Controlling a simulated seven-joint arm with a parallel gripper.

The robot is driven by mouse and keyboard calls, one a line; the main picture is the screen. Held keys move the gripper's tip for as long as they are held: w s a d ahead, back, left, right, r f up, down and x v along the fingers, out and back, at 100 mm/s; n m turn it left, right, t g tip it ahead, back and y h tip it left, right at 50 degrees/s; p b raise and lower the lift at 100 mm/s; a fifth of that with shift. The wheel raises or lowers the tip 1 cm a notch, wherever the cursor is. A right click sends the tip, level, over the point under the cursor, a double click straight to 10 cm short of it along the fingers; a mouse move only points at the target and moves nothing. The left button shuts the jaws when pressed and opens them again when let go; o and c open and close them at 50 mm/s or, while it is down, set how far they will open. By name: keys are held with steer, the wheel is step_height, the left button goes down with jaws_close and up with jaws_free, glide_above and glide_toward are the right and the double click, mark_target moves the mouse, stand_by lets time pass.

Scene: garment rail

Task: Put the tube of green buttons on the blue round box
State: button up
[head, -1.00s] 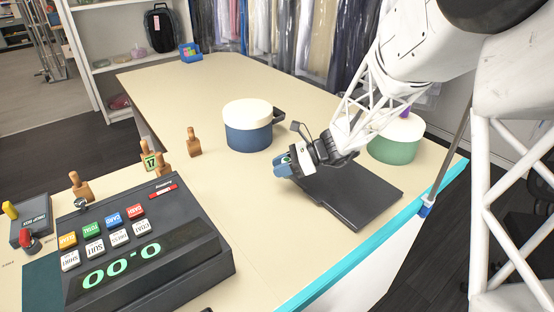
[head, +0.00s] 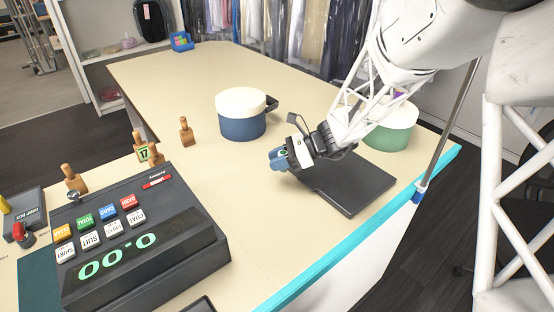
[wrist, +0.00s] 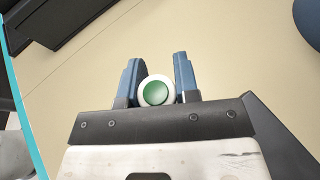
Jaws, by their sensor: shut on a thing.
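My gripper (head: 279,157) is shut on the tube of green buttons (wrist: 156,91). In the wrist view the tube shows end-on between the two blue fingers, as a white ring with a green centre. In the head view my gripper hangs over the near left edge of the dark flat pad, and the tube is mostly hidden by the fingers. The blue round box (head: 242,127) with its cream lid stands on the counter, left of and beyond my gripper. Its lid top is bare. A bit of it shows at the top right of the wrist view (wrist: 310,22).
A green round box (head: 391,134) with a cream lid stands behind my arm, with something purple at it. The dark pad (head: 348,187) lies below my gripper. A cash register (head: 140,240) and wooden stamps (head: 186,132) are at left. The counter between gripper and blue box is clear.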

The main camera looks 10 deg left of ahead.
steer(key=w+a+r+m+t, duration=0.1)
steer(key=w+a+r, duration=0.4)
steer(key=w+r, duration=0.2)
steer(key=w+a+r+m+t, duration=0.1)
steer(key=w+a+r, duration=0.3)
steer(key=w, duration=0.5)
step_height(320, 180, up, 3)
steer(key=shift+a+f+t, duration=0.1)
steer(key=shift+a+t, duration=0.25)
steer(key=shift+t, duration=0.05)
steer(key=shift+w, duration=0.2)
glide_above(243, 95)
steer(key=shift+w+a+f, duration=0.1)
steer(key=shift+f, duration=0.65)
steer(key=shift+f, duration=0.1)
steer(key=shift+f, duration=1.7)
steer(key=shift+f, duration=0.1)
steer(key=o, duration=0.9)
